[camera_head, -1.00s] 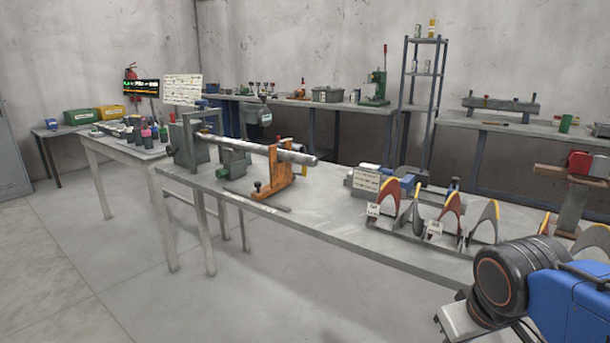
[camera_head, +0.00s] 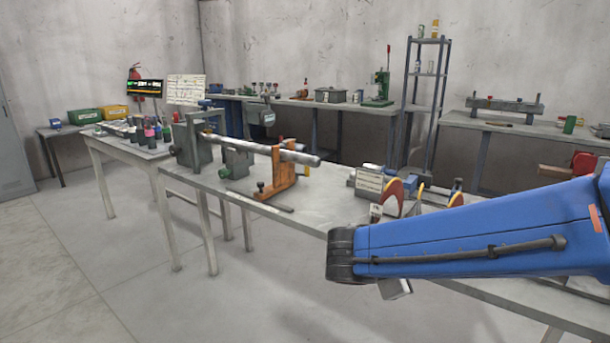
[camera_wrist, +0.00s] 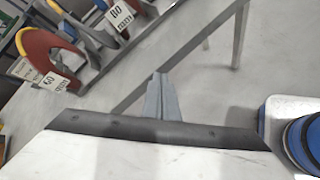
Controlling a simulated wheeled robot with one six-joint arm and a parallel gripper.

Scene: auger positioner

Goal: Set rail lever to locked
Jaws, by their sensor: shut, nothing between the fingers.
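An orange support (camera_head: 279,178) holds the right part of a long grey shaft (camera_head: 300,156) on the workbench. A small dark-knobbed lever (camera_head: 261,187) stands at the support's foot, by a thin dark rail (camera_head: 268,206). It may be the rail lever; its setting is too small to read. In the wrist view my gripper's narrow grey fingers (camera_wrist: 160,80) are together, with nothing between them. They point over the bench's front edge and floor, and the lever is not in that view. In the head view my blue arm reaches in from the right, well apart from the lever.
A green-grey machine unit (camera_head: 237,160) stands left of the orange support. Curved, labelled pieces (camera_wrist: 48,55) stand on the bench near my gripper; my arm hides several in the head view. The bench top between the support and the labelled pieces is mostly clear.

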